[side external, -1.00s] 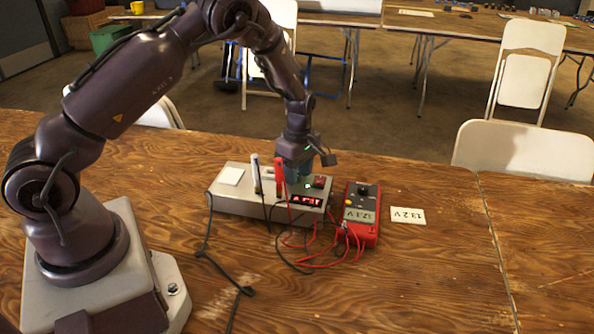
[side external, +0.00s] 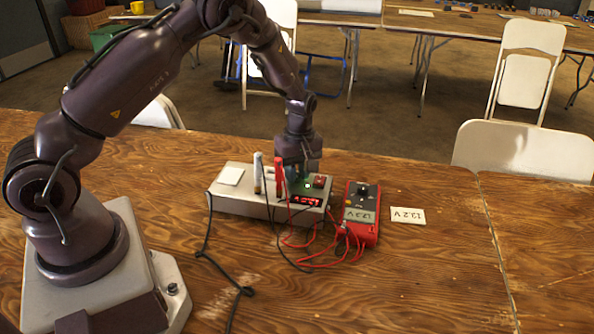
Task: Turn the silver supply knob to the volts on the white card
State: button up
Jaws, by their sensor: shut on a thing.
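The grey supply box (side external: 235,205) stands on the wooden table with a red lit display (side external: 306,201) on its front. My gripper (side external: 300,184) points down onto the box's top right part, shut on the silver supply knob; the fingers hide the knob. A red multimeter (side external: 361,229) lies right of the box, its screen (side external: 359,215) showing digits that look like 17.2 V. The white card (side external: 408,217) lies right of the meter and seems to read 13.2 V, though the digits are small and hard to read.
Red and black leads (side external: 318,262) loop in front of the box to the meter. The table's right side is clear.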

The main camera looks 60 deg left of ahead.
jog(key=m, duration=1.2)
jog(key=shift+y, duration=0.3)
jog(key=shift+m, duration=0.3)
jog(key=o, duration=0.9)
jog(key=shift+s, duration=0.1)
